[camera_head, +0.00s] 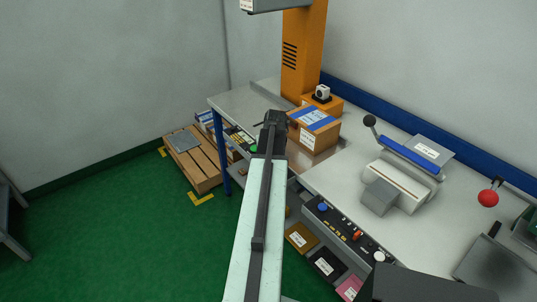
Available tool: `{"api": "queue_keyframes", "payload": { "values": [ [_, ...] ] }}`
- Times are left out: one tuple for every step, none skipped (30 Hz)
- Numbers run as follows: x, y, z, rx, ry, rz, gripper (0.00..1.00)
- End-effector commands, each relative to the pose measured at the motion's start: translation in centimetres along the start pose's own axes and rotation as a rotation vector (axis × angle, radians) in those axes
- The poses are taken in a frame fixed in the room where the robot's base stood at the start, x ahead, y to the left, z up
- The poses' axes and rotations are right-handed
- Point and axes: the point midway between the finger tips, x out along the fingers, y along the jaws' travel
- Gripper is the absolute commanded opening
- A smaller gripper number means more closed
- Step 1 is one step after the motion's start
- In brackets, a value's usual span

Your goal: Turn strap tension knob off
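My arm reaches up from the bottom of the head view, and my dark gripper (275,118) is at its far end, in front of the cardboard box. Its fingers are too small and dark to tell whether they are open. No knob is readably labelled as strap tension. A grey-white knob (322,93) on a black base sits on an orange block behind the box, apart from my gripper. A front control panel (335,221) carries a blue knob (322,207), an orange-red switch (357,234) and a pale round knob (379,256). My arm hides part of the left panel.
The cardboard box (319,133) with blue tape stands on the metal bench before an orange column (301,55). A wooden pallet (190,165) lies left; the green floor (110,230) is open.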

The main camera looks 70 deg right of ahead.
Motion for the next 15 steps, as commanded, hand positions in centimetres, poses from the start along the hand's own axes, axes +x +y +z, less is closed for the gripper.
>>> {"api": "queue_keyframes", "payload": {
  "values": [
    [0.00, 0.01, -0.13, -0.005, 0.003, -0.002, 0.00],
    [0.00, 0.00, -0.13, -0.008, 0.003, -0.003, 0.00],
    [0.00, 0.00, -0.13, -0.011, 0.003, -0.004, 0.00],
    [0.00, -0.01, -0.13, -0.012, 0.003, -0.005, 0.00],
    [0.00, -0.01, -0.13, -0.013, 0.004, -0.005, 0.00],
    [0.00, -0.02, -0.13, -0.013, 0.004, -0.005, 0.00],
    [0.00, -0.03, -0.14, -0.013, 0.004, -0.005, 0.00],
    [0.00, -0.03, -0.14, -0.013, 0.004, -0.005, 0.00],
    [-0.01, -0.01, -0.10, -0.013, 0.004, -0.005, 0.00],
    [-0.02, 0.01, -0.09, -0.012, 0.004, -0.005, 0.00],
    [-0.02, 0.01, -0.08, -0.012, 0.004, -0.005, 0.00],
    [-0.02, 0.01, -0.07, -0.012, 0.004, -0.005, 0.00],
    [-0.03, 0.01, -0.07, -0.012, 0.003, -0.005, 0.00],
    [-0.02, 0.01, -0.06, -0.012, 0.003, -0.005, 0.00],
    [-0.02, 0.01, -0.06, -0.011, 0.003, -0.005, 0.21]
  ]
}}
